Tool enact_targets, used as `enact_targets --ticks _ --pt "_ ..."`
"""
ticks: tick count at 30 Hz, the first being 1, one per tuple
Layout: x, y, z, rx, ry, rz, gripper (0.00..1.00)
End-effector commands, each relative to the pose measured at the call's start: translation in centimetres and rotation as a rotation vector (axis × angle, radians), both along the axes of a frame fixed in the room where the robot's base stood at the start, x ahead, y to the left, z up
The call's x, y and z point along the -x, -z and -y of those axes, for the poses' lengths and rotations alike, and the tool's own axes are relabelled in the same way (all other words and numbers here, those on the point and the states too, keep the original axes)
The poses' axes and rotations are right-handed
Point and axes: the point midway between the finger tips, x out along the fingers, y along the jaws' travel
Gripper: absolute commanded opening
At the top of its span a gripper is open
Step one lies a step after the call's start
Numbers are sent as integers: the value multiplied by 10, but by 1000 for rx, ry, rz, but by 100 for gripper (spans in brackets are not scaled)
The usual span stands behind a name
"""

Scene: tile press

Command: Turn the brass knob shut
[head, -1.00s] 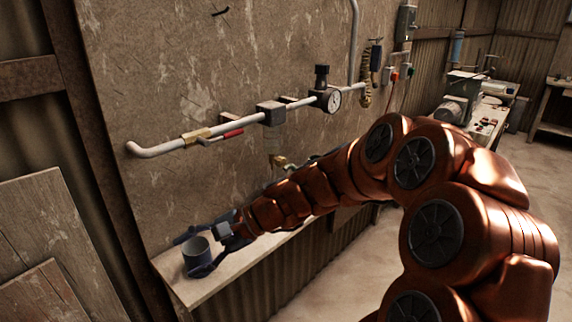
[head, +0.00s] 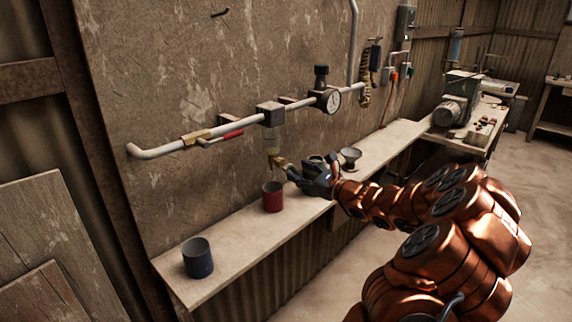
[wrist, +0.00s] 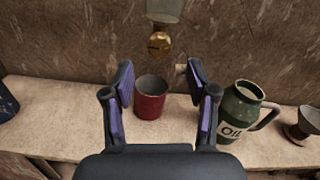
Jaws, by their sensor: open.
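The brass knob (head: 277,160) hangs low under the clear bowl of a block on the wall pipe. In the wrist view the brass knob (wrist: 159,45) shows just above and beyond my fingertips, with a slot-like dark mark on its face. My gripper (head: 291,173) is close in front of it, slightly to its right in the head view. In the wrist view my gripper (wrist: 161,78) has its two purple-padded fingers spread apart with nothing between the pads. I cannot tell from the head view whether a finger touches the knob.
A red cup (head: 272,198) stands on the shelf (head: 235,226) below the knob. A dark blue cup (head: 197,258) stands further left. A green oil jug (wrist: 240,112) and a funnel (wrist: 306,122) stand to the right. A red-handled valve (head: 226,135) sits on the pipe.

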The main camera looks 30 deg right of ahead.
Motion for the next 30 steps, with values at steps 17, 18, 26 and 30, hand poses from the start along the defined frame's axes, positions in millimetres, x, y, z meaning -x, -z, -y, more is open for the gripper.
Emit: enact_targets --ticks 17,18,26,30 --pt "-59 -1 -14 2 -2 0 58" --pt "-59 -1 -15 2 -2 1 58" --pt "-59 0 -14 2 -2 0 54" --pt "-59 0 -14 2 -2 0 39"
